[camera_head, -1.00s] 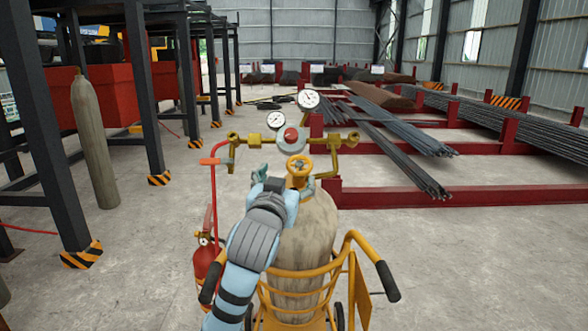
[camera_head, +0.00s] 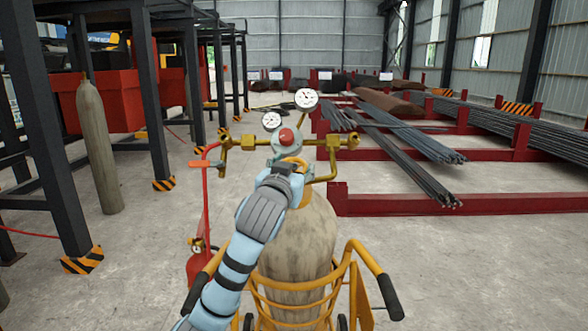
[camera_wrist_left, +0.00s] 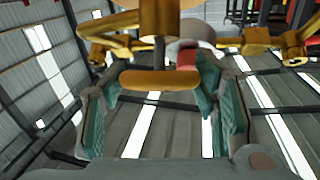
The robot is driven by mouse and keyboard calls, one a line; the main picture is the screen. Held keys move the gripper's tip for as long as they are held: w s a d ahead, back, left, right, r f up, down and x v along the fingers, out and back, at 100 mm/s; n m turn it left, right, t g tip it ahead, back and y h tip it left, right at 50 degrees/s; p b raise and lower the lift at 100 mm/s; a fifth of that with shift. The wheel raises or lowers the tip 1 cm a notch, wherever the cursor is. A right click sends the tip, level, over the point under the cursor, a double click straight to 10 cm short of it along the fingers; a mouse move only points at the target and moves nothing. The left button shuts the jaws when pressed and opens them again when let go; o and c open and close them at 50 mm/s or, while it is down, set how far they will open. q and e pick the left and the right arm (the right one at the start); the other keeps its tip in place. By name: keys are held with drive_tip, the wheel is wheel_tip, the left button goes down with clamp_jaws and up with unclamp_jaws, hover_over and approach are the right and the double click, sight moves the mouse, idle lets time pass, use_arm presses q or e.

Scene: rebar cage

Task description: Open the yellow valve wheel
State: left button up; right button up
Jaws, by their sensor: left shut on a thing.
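The yellow valve wheel (camera_head: 294,162) sits on top of the tall grey gas cylinder (camera_head: 297,240), mostly hidden behind my left gripper (camera_head: 284,168) in the head view. In the left wrist view the wheel (camera_wrist_left: 160,78) shows edge-on, between the two teal-padded fingers of my left gripper (camera_wrist_left: 158,82). The gripper is shut on the wheel, with one finger at each side. The exact contact at the fingertips is hard to see. My right gripper is in neither view.
Brass regulator pipes (camera_head: 240,142) and two gauges, one being the right gauge (camera_head: 306,99), stand just behind the wheel. A yellow trolley (camera_head: 352,270) holds the cylinder. A red extinguisher (camera_head: 200,265) stands left. Rebar bundles (camera_head: 410,150) lie at right.

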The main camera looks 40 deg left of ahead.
use_arm(q)
drive_tip(key=shift+d+r+n+g+y+p, duration=0.15)
drive_tip(key=shift+n+g+y+p, duration=0.15)
drive_tip(key=shift+n+y+p, duration=0.35)
drive_tip(key=shift+w+n+g+y+p, duration=0.1)
drive_tip(key=shift+n+g+y+p, duration=0.35)
drive_tip(key=shift+n+y, duration=0.35)
drive_tip(key=shift+n+g+y, duration=0.55)
drive_tip(key=shift+n, duration=0.3)
drive_tip(key=shift+f+n+g+y, duration=0.2)
drive_tip(key=shift+n+g+y, duration=0.6)
drive_tip(key=shift+n, duration=0.3)
drive_tip(key=o, duration=1.2)
drive_tip(key=shift+c, duration=0.2)
drive_tip(key=v, duration=1.1)
drive_tip(key=shift+s+d, duration=0.25)
drive_tip(key=shift+s, duration=0.1)
